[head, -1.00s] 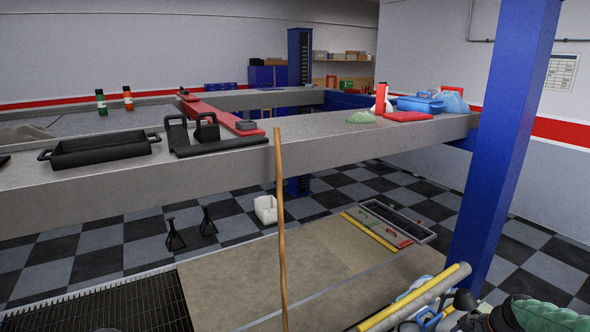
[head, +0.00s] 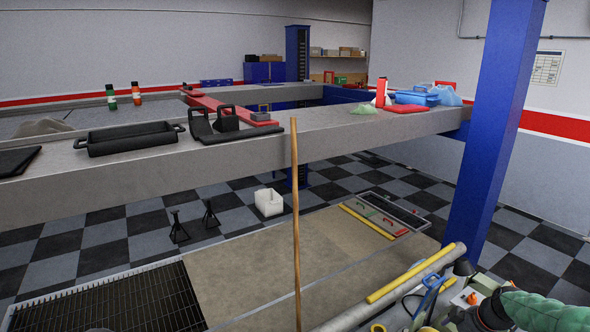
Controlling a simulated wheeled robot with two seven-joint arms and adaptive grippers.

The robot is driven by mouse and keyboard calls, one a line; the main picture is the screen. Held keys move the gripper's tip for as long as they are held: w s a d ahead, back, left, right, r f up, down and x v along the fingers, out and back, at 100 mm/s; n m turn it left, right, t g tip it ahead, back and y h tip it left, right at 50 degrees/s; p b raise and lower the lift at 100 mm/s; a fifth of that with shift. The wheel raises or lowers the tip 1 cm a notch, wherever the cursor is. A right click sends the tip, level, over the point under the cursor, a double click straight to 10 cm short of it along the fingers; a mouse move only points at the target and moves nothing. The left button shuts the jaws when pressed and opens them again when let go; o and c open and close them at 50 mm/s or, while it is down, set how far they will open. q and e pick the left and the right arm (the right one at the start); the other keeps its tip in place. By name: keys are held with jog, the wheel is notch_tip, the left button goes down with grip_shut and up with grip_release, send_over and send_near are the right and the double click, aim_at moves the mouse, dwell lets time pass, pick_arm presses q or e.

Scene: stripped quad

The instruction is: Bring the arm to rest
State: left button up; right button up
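Neither my left nor my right gripper can be made out in the head view. No arm of mine is clearly visible either, so its pose and what it may hold are hidden. A small dark shape at the bottom left edge is too cut off to identify.
A long grey beam (head: 330,140) crosses ahead, bearing a black tray (head: 130,139) and a blue bin (head: 418,97). A wooden pole (head: 296,230) stands upright before it. A blue post (head: 497,130) rises at right. Clutter with a green ribbed thing (head: 545,310) fills the bottom right.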

jog(key=s+a+f+m+g+y, duration=0.1)
jog(key=s+a+f+m, duration=0.15)
jog(key=a+f, duration=0.75)
jog(key=s+a+f+m+g, duration=0.1)
jog(key=s+a+f+m, duration=0.15)
jog(key=a+f, duration=0.7)
jog(key=s+a+f+m+g+y+b, duration=0.1)
jog(key=s+a+f+m, duration=0.1)
jog(key=s+a+f, duration=0.55)
jog(key=s+a+f+m+g, duration=0.15)
jog(key=s+a+f, duration=0.25)
jog(key=s+a, duration=0.65)
notch_tip(320, 180, down, 18)
jog(key=b, duration=2)
jog(key=shift+w+d+n+t, duration=0.25)
jog(key=shift+w+n+t, duration=0.1)
jog(key=shift+t, duration=0.1)
